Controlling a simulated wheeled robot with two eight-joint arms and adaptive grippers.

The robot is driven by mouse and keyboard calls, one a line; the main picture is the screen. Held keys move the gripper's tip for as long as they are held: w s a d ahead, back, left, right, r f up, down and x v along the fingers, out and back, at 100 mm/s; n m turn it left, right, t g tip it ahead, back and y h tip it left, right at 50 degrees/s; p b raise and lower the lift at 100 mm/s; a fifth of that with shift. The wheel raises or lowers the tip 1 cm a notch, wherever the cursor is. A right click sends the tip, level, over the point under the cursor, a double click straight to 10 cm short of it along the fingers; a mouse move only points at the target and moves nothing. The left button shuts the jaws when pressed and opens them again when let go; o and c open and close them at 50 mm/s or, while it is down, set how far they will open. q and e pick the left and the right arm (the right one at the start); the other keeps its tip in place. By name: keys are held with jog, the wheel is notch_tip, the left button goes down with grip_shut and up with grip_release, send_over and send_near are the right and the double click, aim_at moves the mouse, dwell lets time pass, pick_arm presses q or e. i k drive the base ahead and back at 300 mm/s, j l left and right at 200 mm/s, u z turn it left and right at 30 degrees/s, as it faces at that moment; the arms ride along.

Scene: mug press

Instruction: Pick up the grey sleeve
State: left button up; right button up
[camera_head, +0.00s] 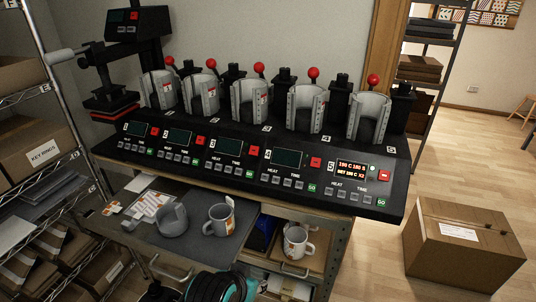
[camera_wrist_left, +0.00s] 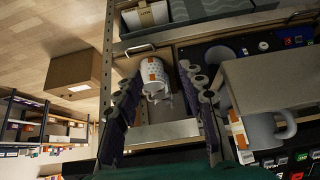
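The grey sleeve (camera_head: 172,222) is a short, open grey ring with a raised tab. It stands on the dark grey mat (camera_head: 165,245) at the left of the bench, just left of a printed mug (camera_head: 219,219). I cannot make out the sleeve in the left wrist view. My left gripper (camera_wrist_left: 157,76) is open, with its two dark fingers apart and nothing held. A printed mug (camera_wrist_left: 155,70) shows beyond and between its fingers, in the open bay below. My right gripper is not in view.
A press with several stations (camera_head: 245,160) runs along the back of the bench. Another printed mug (camera_head: 296,242) stands in the open bay to the right of the mat. White printed pieces (camera_head: 152,204) lie left of the sleeve. A cardboard box (camera_head: 462,245) is on the floor at right.

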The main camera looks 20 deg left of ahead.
aim_at(172, 219)
jog(key=k, duration=0.15)
jog(key=i+u, duration=0.1)
jog(key=u, duration=1.4)
